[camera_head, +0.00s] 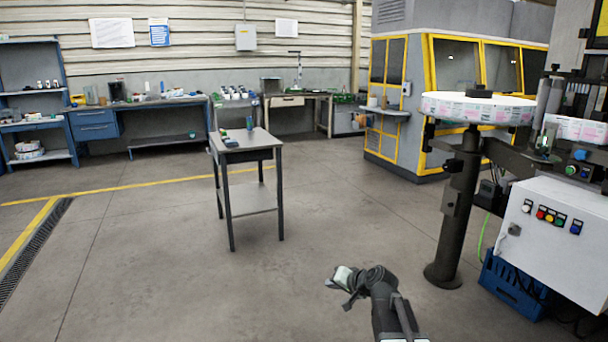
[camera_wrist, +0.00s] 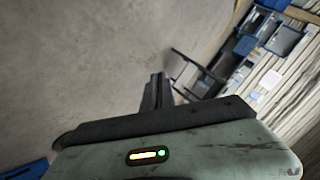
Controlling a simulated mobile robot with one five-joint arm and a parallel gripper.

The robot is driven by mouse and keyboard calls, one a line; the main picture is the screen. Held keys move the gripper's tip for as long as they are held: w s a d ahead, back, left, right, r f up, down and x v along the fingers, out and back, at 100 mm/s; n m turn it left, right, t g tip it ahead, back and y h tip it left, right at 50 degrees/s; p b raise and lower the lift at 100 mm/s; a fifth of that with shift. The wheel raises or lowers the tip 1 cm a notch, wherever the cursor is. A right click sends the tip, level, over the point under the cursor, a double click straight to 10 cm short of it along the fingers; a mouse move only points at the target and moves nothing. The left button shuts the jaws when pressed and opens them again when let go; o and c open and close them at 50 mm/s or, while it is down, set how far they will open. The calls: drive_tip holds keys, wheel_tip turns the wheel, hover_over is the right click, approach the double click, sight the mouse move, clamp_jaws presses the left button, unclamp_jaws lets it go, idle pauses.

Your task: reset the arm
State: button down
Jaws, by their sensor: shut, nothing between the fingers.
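My gripper (camera_head: 335,284) is at the lower middle of the head view, at the end of my bent arm, over open floor. In the wrist view my gripper (camera_wrist: 158,92) shows its dark fingers together with nothing between them. The wrist view is tilted and shows concrete floor and part of the room behind the fingers. The gripper touches nothing that I can see.
A small grey table (camera_head: 246,141) with a few small items stands ahead. The labeller's reel (camera_head: 478,108), its dark post (camera_head: 455,215), a white control box (camera_head: 553,238) and a blue crate (camera_head: 512,286) are on the right. Workbenches line the back wall. The floor (camera_head: 170,270) at left is clear.

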drive_tip(key=s+f+n+g+h, duration=0.2)
drive_tip(key=s+f+n+g, duration=0.3)
drive_tip(key=s, duration=0.6)
drive_tip(key=s+d+f+m+g+h+p, duration=0.1)
drive_tip(key=s+d+f+g+h, duration=0.1)
drive_tip(key=s+d, duration=0.3)
drive_tip(key=s+d+f+m+g+h, duration=0.1)
drive_tip(key=s+d+g+h, duration=0.15)
drive_tip(key=s, duration=0.55)
wheel_tip(320, 180, up, 26)
drive_tip(key=p, duration=2.6)
drive_tip(key=shift+w+d+y+p, duration=0.2)
drive_tip(key=shift+w+y+p, duration=0.1)
drive_tip(key=shift+y, duration=0.05)
drive_tip(key=shift+t, duration=0.25)
